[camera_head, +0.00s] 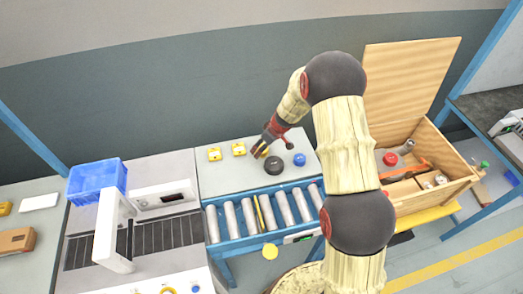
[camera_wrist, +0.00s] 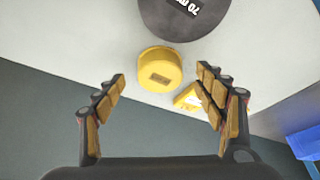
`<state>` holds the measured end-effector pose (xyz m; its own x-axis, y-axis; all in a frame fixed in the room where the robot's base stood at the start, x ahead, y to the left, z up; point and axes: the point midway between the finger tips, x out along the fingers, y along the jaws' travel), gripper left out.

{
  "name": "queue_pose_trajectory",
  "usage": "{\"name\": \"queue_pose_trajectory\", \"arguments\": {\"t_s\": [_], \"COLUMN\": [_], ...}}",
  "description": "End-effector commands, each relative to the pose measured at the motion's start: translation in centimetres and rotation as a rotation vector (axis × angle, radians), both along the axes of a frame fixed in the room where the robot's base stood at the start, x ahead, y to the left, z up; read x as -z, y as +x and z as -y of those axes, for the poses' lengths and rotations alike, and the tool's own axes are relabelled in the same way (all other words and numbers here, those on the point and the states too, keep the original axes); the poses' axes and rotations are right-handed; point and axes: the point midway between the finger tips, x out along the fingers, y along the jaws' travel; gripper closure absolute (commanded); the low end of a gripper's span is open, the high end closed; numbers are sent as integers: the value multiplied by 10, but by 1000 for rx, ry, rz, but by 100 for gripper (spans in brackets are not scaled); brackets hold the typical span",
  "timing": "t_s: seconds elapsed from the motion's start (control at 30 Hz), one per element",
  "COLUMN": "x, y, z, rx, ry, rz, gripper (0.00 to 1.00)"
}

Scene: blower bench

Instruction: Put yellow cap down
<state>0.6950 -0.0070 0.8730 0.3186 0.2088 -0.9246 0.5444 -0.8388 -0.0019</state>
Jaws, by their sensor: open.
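The yellow cap (camera_wrist: 160,72) is round with a small label on top. It rests on the light grey bench top in the wrist view, just ahead of my gripper (camera_wrist: 163,90). My gripper is open, with one finger on each side and a clear gap between each finger and the cap. Nothing is held. In the head view my gripper (camera_head: 258,153) is low over the bench, beside a dark disc (camera_head: 273,165). There the cap is mostly hidden by my gripper.
The dark disc also shows in the wrist view (camera_wrist: 185,14), near the cap. A yellow piece (camera_wrist: 190,97) lies by the right finger. A blue cap (camera_head: 299,159) stands right of the disc. A roller conveyor (camera_head: 230,222) runs in front.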

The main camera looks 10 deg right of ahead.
Motion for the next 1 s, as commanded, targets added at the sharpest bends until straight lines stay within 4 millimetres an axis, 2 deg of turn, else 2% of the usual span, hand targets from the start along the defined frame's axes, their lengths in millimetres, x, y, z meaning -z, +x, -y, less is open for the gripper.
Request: {"name": "queue_pose_trajectory", "arguments": {"t_s": [0.13,0.4,1.0], "x": [10,11,11], "y": [5,5,5], "z": [-2,-2,-3], "rx": [-1,0,0], "ry": [-1,-1,0], "rz": [3,3,1], "gripper": [29,30,64]}}
